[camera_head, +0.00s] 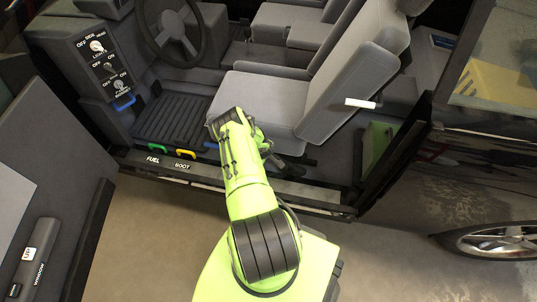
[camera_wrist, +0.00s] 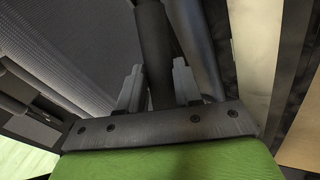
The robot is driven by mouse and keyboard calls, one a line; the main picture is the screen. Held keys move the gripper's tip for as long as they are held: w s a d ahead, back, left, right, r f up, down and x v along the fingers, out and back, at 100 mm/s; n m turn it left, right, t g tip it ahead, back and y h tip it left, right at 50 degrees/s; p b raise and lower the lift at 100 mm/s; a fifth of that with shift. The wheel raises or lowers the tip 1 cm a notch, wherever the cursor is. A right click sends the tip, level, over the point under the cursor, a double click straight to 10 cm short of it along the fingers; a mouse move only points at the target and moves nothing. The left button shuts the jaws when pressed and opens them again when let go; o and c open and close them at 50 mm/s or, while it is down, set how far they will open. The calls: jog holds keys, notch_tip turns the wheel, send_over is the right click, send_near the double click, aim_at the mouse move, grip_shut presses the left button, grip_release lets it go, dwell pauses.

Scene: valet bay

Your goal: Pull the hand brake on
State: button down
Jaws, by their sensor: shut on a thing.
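In the wrist view, the hand brake lever (camera_wrist: 155,45) is a dark, rounded bar running up the picture between my two fingers. My gripper (camera_wrist: 158,85) is shut on it, with one grey finger on each side. In the head view, my green arm reaches over the door sill to the low gap beside the front seat (camera_head: 262,100). There my fingers and most of the lever are hidden behind the arm and the seat, so I cannot tell the lever's angle.
A dashboard switch panel (camera_head: 108,68) and steering wheel (camera_head: 172,32) are at upper left. The open door (camera_head: 45,190) stands at left.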

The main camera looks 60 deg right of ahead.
jog(key=shift+s+d+r, duration=0.1)
jog(key=shift+r, duration=0.05)
jog(key=c, duration=0.8)
grip_release()
jog(key=p+v, duration=0.6)
jog(key=v, duration=1)
jog(key=shift+s+p, duration=0.2)
jog(key=shift+p, duration=0.15)
